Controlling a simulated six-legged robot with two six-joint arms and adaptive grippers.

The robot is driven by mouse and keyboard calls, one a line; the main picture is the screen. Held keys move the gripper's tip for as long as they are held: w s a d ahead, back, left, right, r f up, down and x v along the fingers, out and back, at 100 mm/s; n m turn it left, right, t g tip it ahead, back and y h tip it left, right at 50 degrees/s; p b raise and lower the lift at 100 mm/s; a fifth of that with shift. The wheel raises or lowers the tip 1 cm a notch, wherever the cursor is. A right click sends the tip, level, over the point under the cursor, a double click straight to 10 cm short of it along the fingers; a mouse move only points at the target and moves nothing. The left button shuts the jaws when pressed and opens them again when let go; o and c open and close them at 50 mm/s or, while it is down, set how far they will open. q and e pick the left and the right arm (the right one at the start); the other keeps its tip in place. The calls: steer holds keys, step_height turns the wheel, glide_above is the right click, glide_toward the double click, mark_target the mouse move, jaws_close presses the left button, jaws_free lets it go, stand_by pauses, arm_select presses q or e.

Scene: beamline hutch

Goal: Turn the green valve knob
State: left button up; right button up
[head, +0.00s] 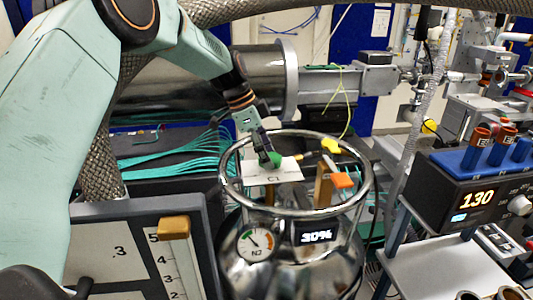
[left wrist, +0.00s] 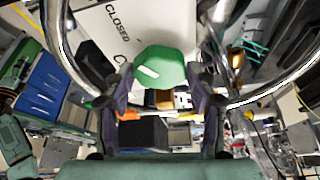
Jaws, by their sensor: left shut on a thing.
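The green valve knob (head: 275,159) sits at the top of a shiny metal vessel (head: 285,268), inside its ring rail. My left gripper (head: 267,151) reaches down to it from above and is shut on it. In the left wrist view the green knob (left wrist: 163,68) lies between the two dark fingers of my left gripper (left wrist: 163,84). A white plate (head: 283,172) beside the knob carries lettering; "CLOSED" is readable on it in the left wrist view. The knob's underside and stem are hidden. My right gripper is not in view.
The ring rail (head: 226,180) surrounds the knob closely. A yellow knob (head: 330,146) and an orange piece (head: 342,181) stand to its right. The vessel has a round gauge (head: 255,243) and a display. A box reading 130 (head: 477,200) stands at right, a slider panel (head: 120,252) at left.

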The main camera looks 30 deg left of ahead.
arm_select(q)
steer(key=shift+m, duration=0.3)
steer(key=o, duration=1.2)
steer(key=shift+c, duration=0.2)
steer(key=shift+r, duration=0.1)
steer(key=v, duration=1.1)
steer(key=shift+a+r, duration=0.2)
steer(key=shift+r, duration=0.2)
steer(key=shift+w, duration=0.1)
steer(key=x, duration=1.2)
